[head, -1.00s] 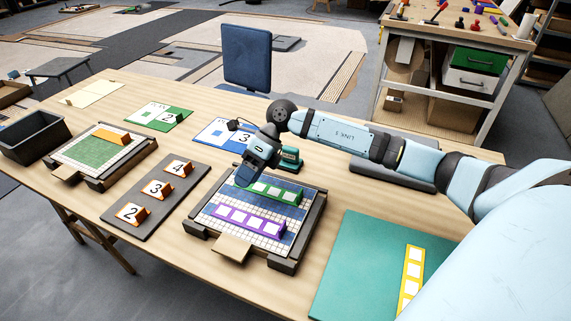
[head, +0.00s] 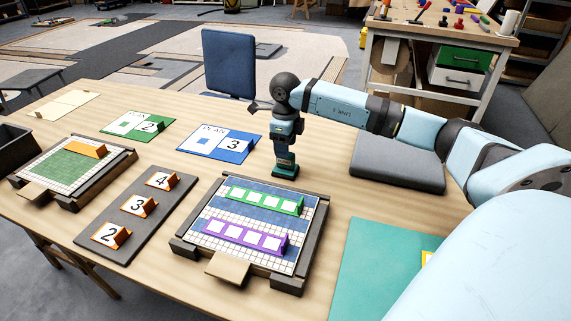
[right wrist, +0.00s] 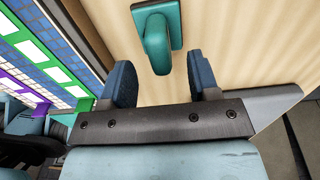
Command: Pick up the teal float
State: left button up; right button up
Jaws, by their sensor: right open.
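The teal float (head: 285,170) stands on the wooden table just beyond the far right corner of the blue mosaic panel. Its flat base and raised handle (right wrist: 155,42) show in the right wrist view. My right gripper (head: 286,151) points down right above the float. In the right wrist view its two blue fingers (right wrist: 161,70) are apart, and the near end of the handle lies in line with the gap between them. I see no grip on the float. My left gripper is not in view.
The mosaic panel in its dark frame (head: 179,248) holds green and purple strips (head: 245,236). A grey cushion-like pad (head: 398,165) lies right of the float. A teal mat (head: 375,270) is at the front right. Plan cards (head: 213,142) lie to the left.

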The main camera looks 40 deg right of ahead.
aim_at(286, 163)
jog(key=shift+s+f+b, duration=0.1)
jog(key=shift+f+b, duration=0.3)
jog(key=shift+f, duration=2.35)
grip_shut()
